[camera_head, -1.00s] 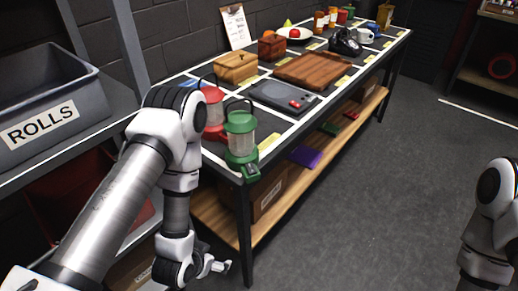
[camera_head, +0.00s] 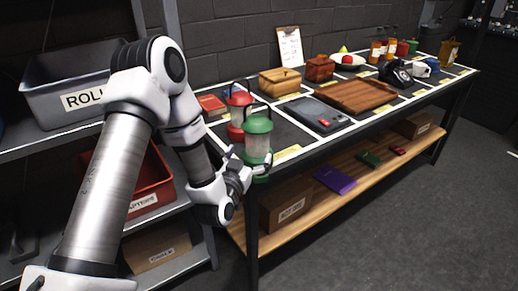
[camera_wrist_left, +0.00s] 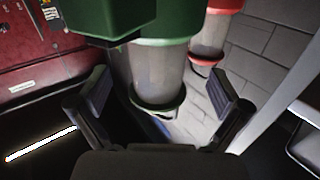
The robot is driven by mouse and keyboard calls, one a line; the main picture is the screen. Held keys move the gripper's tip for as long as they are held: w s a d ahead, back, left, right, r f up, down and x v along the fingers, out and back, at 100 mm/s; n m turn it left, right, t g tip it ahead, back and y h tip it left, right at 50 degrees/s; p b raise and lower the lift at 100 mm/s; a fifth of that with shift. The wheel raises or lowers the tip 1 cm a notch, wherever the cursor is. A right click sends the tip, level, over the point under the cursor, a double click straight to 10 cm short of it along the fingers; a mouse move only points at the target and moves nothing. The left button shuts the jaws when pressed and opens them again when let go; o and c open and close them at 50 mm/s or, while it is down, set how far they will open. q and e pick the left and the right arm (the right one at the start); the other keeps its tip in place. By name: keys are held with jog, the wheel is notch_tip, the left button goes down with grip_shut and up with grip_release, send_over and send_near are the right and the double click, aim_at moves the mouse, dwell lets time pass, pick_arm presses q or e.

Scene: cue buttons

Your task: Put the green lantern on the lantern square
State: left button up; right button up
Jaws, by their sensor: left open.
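The green lantern (camera_head: 257,143) stands upright at the near left corner of the dark table, with a clear body between green top and base. My left gripper (camera_head: 245,168) is beside its left side, low near its base. In the left wrist view my left gripper (camera_wrist_left: 160,108) is open, its fingers apart, with the green lantern (camera_wrist_left: 152,72) ahead and roughly between them; contact is not visible. A red lantern (camera_head: 237,112) stands just behind the green one. The table has white-lined squares with yellow labels, too small to read, so I cannot tell which is the lantern square.
A grey scale-like device (camera_head: 318,113), a wooden board (camera_head: 355,95), a wooden box (camera_head: 280,82) and a black telephone (camera_head: 396,73) occupy the table. A grey bin (camera_head: 75,85) stands on a shelf at the left. A lower wooden shelf (camera_head: 385,170) holds boxes and books.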

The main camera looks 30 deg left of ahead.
aim_at(257, 143)
pick_arm(q)
jog(key=x, duration=0.5)
jog(key=shift+w+d, duration=0.1)
jog(key=shift+w, duration=0.2)
jog(key=shift+c, duration=1.3)
jog(key=c, duration=1.5)
jog(key=shift+r+p, duration=0.1)
jog(key=shift+p, duration=0.2)
jog(key=shift+c, duration=0.2)
